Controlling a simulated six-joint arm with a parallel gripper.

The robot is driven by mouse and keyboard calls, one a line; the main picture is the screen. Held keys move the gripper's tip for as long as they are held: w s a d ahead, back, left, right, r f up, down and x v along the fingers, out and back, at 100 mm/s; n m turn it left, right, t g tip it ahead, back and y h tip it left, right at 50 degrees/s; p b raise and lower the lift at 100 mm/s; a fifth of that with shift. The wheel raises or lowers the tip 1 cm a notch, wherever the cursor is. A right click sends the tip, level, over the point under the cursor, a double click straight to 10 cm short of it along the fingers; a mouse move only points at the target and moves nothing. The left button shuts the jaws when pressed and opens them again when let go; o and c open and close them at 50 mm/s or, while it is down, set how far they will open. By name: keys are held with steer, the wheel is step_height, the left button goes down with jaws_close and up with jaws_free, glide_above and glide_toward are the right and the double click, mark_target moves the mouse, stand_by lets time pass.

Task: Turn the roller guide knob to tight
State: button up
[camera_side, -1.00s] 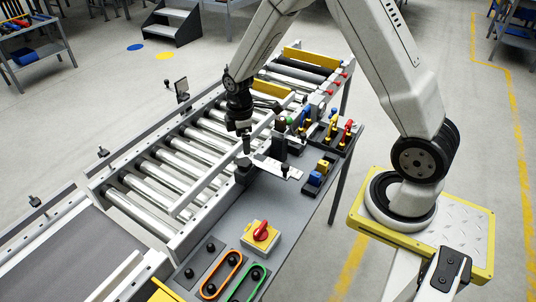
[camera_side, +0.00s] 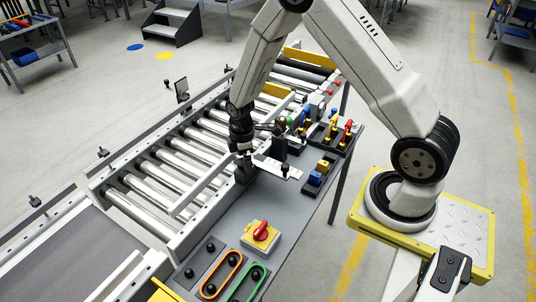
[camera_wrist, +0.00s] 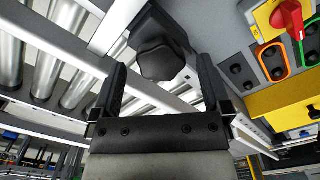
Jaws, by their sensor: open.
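The roller guide knob is a black lobed knob (camera_wrist: 162,60) on a dark block beside the roller conveyor. In the wrist view it sits between the two fingers, nearer their tips, with a visible gap on each side. My gripper (camera_wrist: 160,72) is open and empty. In the side view my gripper (camera_side: 243,153) points down just over the dark block (camera_side: 243,173) at the conveyor's edge, and it hides the knob there. The white guide rail (camera_side: 203,183) runs along the rollers beside the block. I cannot make out any tight marking.
A red rotary switch on a yellow box (camera_side: 261,235) stands nearer on the grey bench, beside green and orange slotted plates.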

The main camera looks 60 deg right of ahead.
steer(key=shift+f, duration=0.25)
steer(key=shift+c, duration=0.2)
steer(key=c, duration=1.2)
steer(key=shift+c, duration=0.2)
